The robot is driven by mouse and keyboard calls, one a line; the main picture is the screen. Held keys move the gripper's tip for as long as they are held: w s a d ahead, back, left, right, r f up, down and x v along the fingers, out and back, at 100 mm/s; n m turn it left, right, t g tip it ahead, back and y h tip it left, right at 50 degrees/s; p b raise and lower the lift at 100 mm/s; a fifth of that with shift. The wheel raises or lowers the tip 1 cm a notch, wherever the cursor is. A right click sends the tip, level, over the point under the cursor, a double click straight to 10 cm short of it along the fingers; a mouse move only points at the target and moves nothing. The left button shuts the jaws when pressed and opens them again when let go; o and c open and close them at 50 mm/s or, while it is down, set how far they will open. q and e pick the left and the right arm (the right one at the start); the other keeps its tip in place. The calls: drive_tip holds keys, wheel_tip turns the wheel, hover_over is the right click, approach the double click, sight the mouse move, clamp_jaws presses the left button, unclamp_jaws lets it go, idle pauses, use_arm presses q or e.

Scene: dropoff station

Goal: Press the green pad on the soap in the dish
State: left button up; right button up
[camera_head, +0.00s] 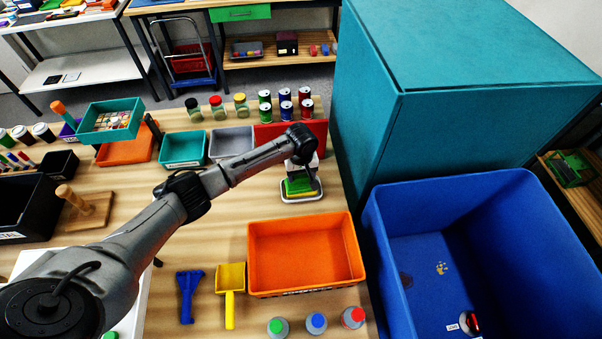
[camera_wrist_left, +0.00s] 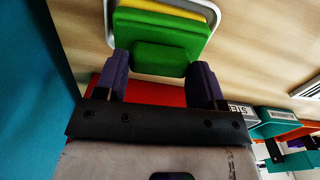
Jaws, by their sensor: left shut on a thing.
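The green pad (camera_head: 299,186) is a flat block with a raised green grip; it also shows in the wrist view (camera_wrist_left: 150,24). My left gripper (camera_wrist_left: 162,80) is shut on the pad's grip, with a dark finger on each side. Under the pad a yellow edge of the soap (camera_wrist_left: 178,7) shows, and also in the head view (camera_head: 302,194). The pad appears to lie over the soap; whether they touch firmly I cannot tell. The soap lies in a pale grey dish (camera_head: 317,195) on the wooden table. My right gripper is not in view.
An orange bin (camera_head: 304,218) stands just in front of the dish. A red tray (camera_head: 318,135) and several cans stand behind it. A tall teal cabinet (camera_head: 450,60) and a big blue bin (camera_head: 400,230) are at the right. Bare table (camera_head: 220,225) lies left of the dish.

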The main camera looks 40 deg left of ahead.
sight(301, 176)
use_arm(q)
drive_tip(key=shift+f, duration=0.1)
idle(0.8)
drive_tip(key=shift+p, duration=0.4)
idle(0.5)
wheel_tip(301, 176, up, 3)
drive_tip(key=p, duration=0.3)
drive_tip(key=shift+f, duration=0.15)
wheel_tip(301, 176, up, 4)
drive_tip(key=p, duration=0.6)
drive_tip(key=shift+r, duration=0.25)
idle(0.5)
